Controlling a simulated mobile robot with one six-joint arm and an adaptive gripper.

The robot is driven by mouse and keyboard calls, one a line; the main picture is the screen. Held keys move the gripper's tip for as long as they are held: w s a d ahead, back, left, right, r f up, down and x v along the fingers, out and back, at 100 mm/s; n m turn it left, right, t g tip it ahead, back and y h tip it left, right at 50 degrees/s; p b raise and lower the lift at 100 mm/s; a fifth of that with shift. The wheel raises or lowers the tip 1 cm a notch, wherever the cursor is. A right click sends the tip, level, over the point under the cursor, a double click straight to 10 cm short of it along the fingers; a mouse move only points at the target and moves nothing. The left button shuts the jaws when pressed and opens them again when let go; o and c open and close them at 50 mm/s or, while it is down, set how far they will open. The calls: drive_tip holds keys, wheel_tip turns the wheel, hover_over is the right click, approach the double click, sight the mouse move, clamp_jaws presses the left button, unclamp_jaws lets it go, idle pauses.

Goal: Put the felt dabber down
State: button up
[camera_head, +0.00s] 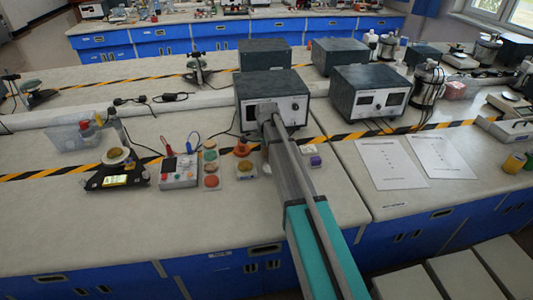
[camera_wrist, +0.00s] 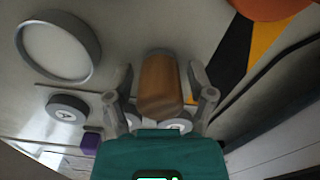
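The felt dabber (camera_wrist: 161,85) shows in the wrist view as a rounded brown wooden body, midway between the two fingers of my gripper (camera_wrist: 162,80). One finger stands at each side of it. Narrow gaps seem to show beside the wood, so I cannot tell whether the fingers press on it. Its felt end is hidden, and I cannot tell whether it touches the bench. In the head view my own arm hides the gripper and the dabber.
A grey ring (camera_wrist: 22,48) and a dark labelled disc (camera_wrist: 68,107) lie left in the wrist view, with a purple block (camera_wrist: 91,140) below. A grey instrument box (camera_head: 258,88) stands behind my arm. A button box (camera_head: 179,172) is left; papers (camera_head: 393,164) lie right.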

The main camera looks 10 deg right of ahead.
drive_tip(key=shift+r, duration=0.1)
idle(0.4)
wheel_tip(320, 180, up, 12)
drive_tip(key=p, duration=1.2)
drive_tip(key=shift+s, duration=0.1)
idle(0.7)
drive_tip(key=s+n, duration=1.5)
drive_tip(key=s, duration=1.4)
drive_tip(key=shift+d, duration=0.1)
